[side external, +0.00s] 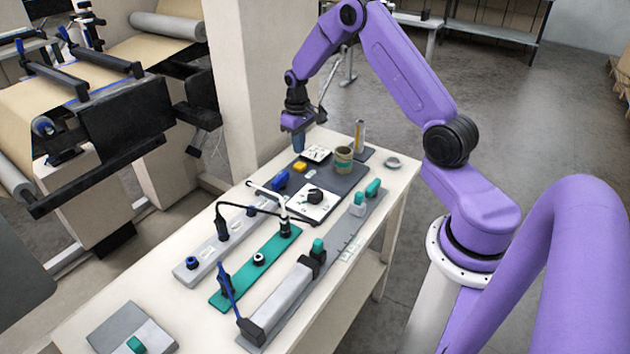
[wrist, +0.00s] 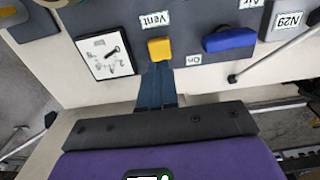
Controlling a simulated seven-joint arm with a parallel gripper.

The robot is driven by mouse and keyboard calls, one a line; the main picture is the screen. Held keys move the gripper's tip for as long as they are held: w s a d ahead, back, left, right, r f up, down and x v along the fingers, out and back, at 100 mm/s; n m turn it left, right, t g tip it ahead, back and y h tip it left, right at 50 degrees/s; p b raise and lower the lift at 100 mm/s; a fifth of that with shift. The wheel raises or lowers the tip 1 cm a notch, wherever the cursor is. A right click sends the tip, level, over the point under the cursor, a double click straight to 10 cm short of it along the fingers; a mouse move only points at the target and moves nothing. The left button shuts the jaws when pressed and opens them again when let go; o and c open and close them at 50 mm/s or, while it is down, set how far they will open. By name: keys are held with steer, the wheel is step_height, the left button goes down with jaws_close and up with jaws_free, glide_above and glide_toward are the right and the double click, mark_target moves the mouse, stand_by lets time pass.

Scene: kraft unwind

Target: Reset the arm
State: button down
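My gripper (side external: 298,146) points down above the far end of the bench, over the dark panel and apart from it. In the wrist view its two blue fingers (wrist: 157,84) lie side by side with no clear gap, shut with nothing seen between them. A yellow block (wrist: 159,49) by the "Vent" label shows just beyond the fingertips; in the side view this yellow block (side external: 299,167) sits on the panel below the gripper. A blue handle (wrist: 229,39) is to its right in the wrist view, between labels.
The bench (side external: 190,243) holds a brown cup (side external: 344,159), a green strip (side external: 257,266), a grey rail (side external: 288,297) and a white card with a black knob (side external: 315,199). A thin rod (wrist: 275,55) crosses the wrist view's right. A kraft roll machine (side external: 115,110) stands left.

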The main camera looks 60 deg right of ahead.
steer(key=s+a+r+n, duration=0.3)
steer(key=s+a+r, duration=0.3)
steer(key=a, duration=0.4)
steer(key=s+a+r+n, duration=0.3)
steer(key=s+a+r, duration=0.25)
steer(key=a, duration=0.55)
steer(key=s+a+r+n, duration=0.1)
steer(key=s+r+n, duration=0.1)
steer(key=s, duration=1)
steer(key=s+a+r+n, duration=0.1)
steer(key=s+r+n, duration=0.2)
steer(key=s, duration=0.9)
steer(key=shift+a+n, duration=0.15)
steer(key=shift+n, duration=0.65)
